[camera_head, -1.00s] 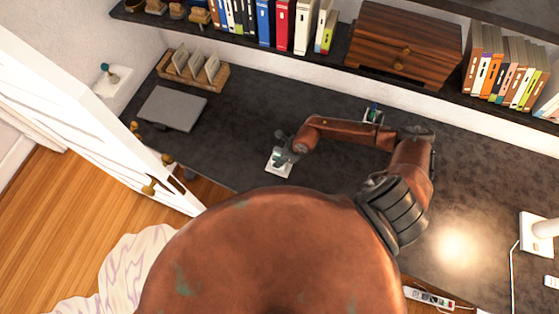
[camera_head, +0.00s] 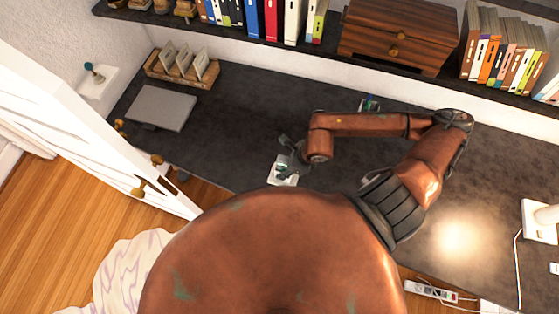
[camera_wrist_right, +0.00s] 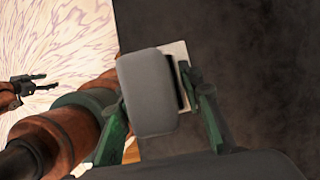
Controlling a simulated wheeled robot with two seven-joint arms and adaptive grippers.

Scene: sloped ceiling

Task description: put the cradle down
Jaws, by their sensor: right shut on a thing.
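The cradle is a grey rounded block (camera_wrist_right: 148,92) with a pale square plate, seen close up in the right wrist view. In the head view its white part (camera_head: 281,178) shows near the desk's front edge, partly covered by my gripper. My right gripper (camera_head: 290,160) is shut on the cradle; its green fingers (camera_wrist_right: 163,115) lie on either side of the block. I cannot tell whether the cradle touches the desk (camera_head: 240,120). My left gripper (camera_wrist_right: 40,84) shows small at the left of the wrist view, its dark fingers apart and empty.
A flat grey slab (camera_head: 160,107) and a wooden rack (camera_head: 183,68) stand at the desk's left. A small dark item (camera_head: 370,104) stands behind my right forearm. A white lamp base (camera_head: 541,220) stands at right. The desk's middle is mostly clear. A shelf hangs above the back.

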